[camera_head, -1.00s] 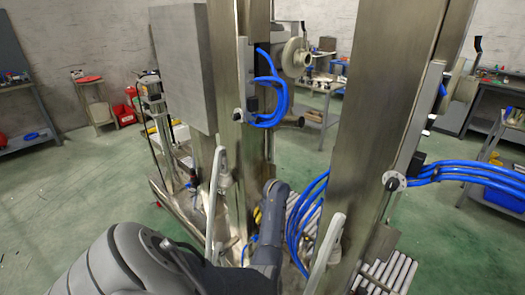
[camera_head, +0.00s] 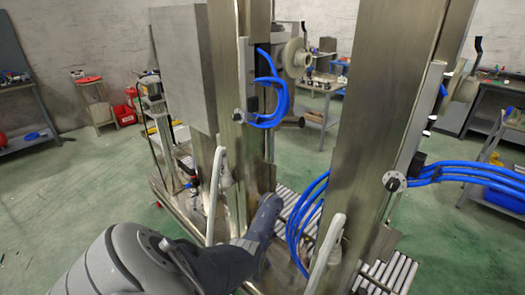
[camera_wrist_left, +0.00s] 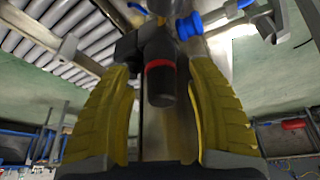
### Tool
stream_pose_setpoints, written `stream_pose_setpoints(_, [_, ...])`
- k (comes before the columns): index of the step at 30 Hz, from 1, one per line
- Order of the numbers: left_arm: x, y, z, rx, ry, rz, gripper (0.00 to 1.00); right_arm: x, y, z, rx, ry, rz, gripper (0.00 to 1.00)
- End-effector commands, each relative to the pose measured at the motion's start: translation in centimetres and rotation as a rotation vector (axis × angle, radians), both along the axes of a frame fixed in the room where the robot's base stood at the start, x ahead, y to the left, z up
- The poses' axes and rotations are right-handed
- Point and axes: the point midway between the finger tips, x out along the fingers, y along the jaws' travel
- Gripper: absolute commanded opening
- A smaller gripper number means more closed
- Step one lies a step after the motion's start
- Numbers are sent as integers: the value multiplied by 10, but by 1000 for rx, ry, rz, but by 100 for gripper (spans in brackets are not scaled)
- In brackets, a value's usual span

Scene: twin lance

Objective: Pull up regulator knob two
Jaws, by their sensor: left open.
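In the left wrist view, a black regulator knob (camera_wrist_left: 160,85) with a red ring hangs from a dark fitting. I cannot tell its number. My left gripper (camera_wrist_left: 157,100) is open, with its yellow ribbed fingers on either side of the knob. A gap shows between the knob and each finger, and the depth between them is hard to judge. In the head view, my left arm reaches in from the bottom left to the steel columns, and its fingers are hidden there. The knob is not discernible in the head view. My right gripper is not in view.
Two tall steel columns (camera_head: 363,130) stand ahead, with looped blue hoses (camera_head: 282,95) and pale upright handles (camera_head: 215,190) close to my left arm. A roller conveyor (camera_head: 385,277) lies low at the right. Green floor (camera_head: 80,220) is open at the left.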

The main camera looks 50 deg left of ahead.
Motion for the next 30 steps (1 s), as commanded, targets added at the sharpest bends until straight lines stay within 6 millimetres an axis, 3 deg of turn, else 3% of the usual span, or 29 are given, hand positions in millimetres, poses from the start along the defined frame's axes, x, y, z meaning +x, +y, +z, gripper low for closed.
stream_pose_setpoints(17, [0,2,-6,-1,1,1,59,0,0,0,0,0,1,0])
stream_pose_setpoints(30, [0,2,-6,-1,1,1,8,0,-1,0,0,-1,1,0])
